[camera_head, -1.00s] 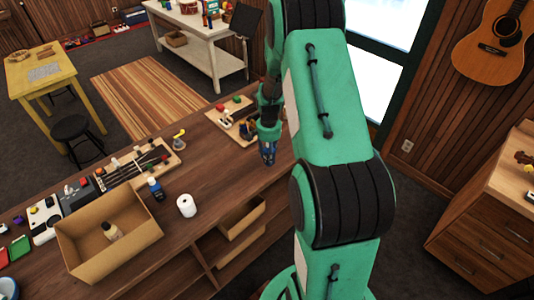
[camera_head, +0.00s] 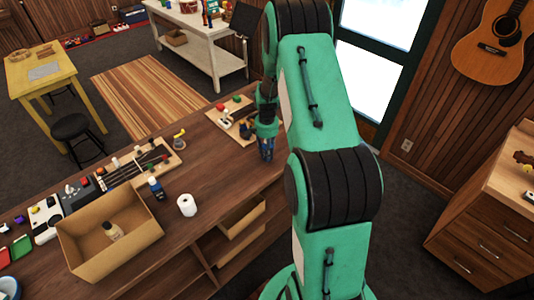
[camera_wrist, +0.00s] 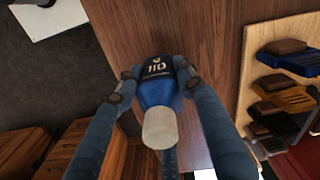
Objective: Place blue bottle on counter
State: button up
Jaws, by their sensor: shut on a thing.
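My gripper (camera_head: 267,152) is over the far right part of the brown wooden counter (camera_head: 215,160) in the head view. In the wrist view my gripper (camera_wrist: 155,80) is shut around a blue bottle (camera_wrist: 158,90) with a pale cap and a dark label with white letters. The counter (camera_wrist: 205,30) lies behind the bottle there. I cannot tell whether the bottle's base touches the counter. In the head view the held bottle is hard to make out between the fingers.
A small dark blue bottle with a white cap (camera_head: 155,188) and a white roll (camera_head: 187,205) stand on the counter. An open cardboard box (camera_head: 85,265) holds a small bottle. A wooden tray with tools (camera_head: 225,112) lies beside my gripper. The counter's middle is clear.

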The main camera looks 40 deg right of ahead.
jog(key=shift+f, duration=0.85)
jog(key=shift+f, duration=0.15)
jog(key=o, duration=1.3)
notch_tip(320, 180, up, 12)
jog(key=shift+r+b, duration=0.15)
jog(key=shift+b, duration=0.3)
